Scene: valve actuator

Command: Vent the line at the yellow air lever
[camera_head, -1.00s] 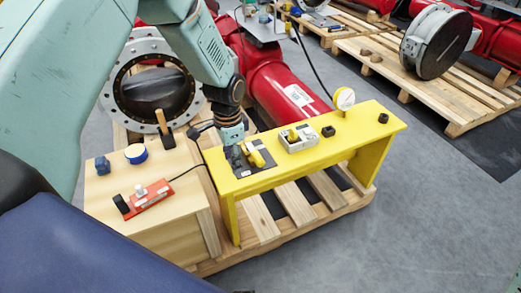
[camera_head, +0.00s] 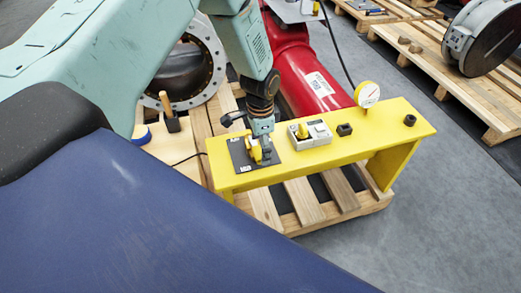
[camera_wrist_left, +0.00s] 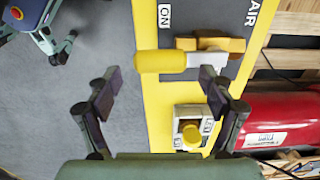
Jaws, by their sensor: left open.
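The yellow air lever (camera_head: 255,152) stands on a black plate (camera_head: 238,163) at the left end of the yellow bench. In the left wrist view its yellow handle (camera_wrist_left: 160,61) points left from a grey stem and a yellow body (camera_wrist_left: 222,46). The plate there reads "ON" and "AIR". My left gripper (camera_wrist_left: 158,92) is open and empty, its two fingers spread wide. The handle shows just beyond the fingertips, between them from side to side. In the head view the left gripper (camera_head: 263,138) is right at the lever and partly hides it. The right gripper is not seen.
The yellow bench (camera_head: 375,145) also bears a grey box with a yellow knob (camera_head: 310,132), a black block (camera_head: 344,129) and a round gauge (camera_head: 367,94). A red pipe (camera_head: 305,75) lies behind. Pallets (camera_head: 310,205) lie below. Grey floor is clear at right.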

